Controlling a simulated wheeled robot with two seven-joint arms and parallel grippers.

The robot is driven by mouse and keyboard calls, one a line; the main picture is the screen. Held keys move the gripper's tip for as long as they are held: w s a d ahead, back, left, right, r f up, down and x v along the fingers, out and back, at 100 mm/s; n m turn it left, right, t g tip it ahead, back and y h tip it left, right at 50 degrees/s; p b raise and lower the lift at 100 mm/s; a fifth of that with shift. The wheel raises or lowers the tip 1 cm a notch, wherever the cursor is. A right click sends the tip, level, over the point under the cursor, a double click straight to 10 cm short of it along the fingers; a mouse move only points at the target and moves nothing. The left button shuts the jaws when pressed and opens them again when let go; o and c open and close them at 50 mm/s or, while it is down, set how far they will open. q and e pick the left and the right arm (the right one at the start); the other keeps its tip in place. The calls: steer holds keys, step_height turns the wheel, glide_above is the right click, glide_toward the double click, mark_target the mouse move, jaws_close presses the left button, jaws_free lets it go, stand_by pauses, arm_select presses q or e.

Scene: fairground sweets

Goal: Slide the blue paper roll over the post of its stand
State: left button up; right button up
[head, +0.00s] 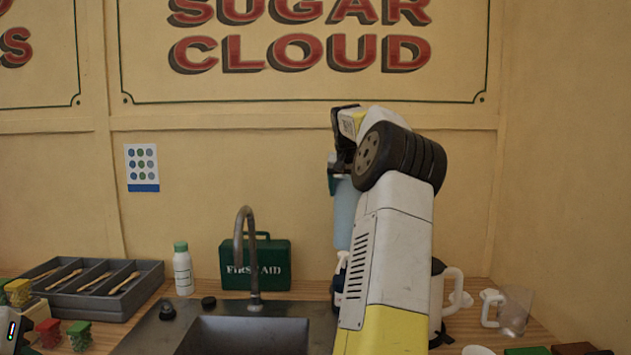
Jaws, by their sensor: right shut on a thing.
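The blue paper roll (346,215) is a light blue upright cylinder, seen left of my right forearm. My right gripper (338,176) points down and is shut on the upper end of the roll, holding it in the air above the counter. My forearm covers the roll's right side. I cannot make out the stand or its post; they may be behind my arm. My left gripper does not show; only a dark part with a small light, perhaps of my left arm, is at the lower left edge.
A dark bottle with a white pump (341,262) stands below the roll. The sink (250,335) with its tap (240,230), a green first aid box (281,262) and a white bottle (183,272) are left. A divided tray (140,292) is farther left; mugs (490,308) stand right.

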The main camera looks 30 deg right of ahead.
mark_target(347, 225)
steer(key=shift+f, duration=7.45)
steer(key=o, duration=2.1)
steer(key=shift+c, duration=0.2)
steer(key=v, duration=0.6)
steer(key=shift+r, duration=0.2)
steer(key=shift+s+a+r, duration=0.25)
steer(key=shift+s+r, duration=0.15)
steer(key=shift+r, duration=0.2)
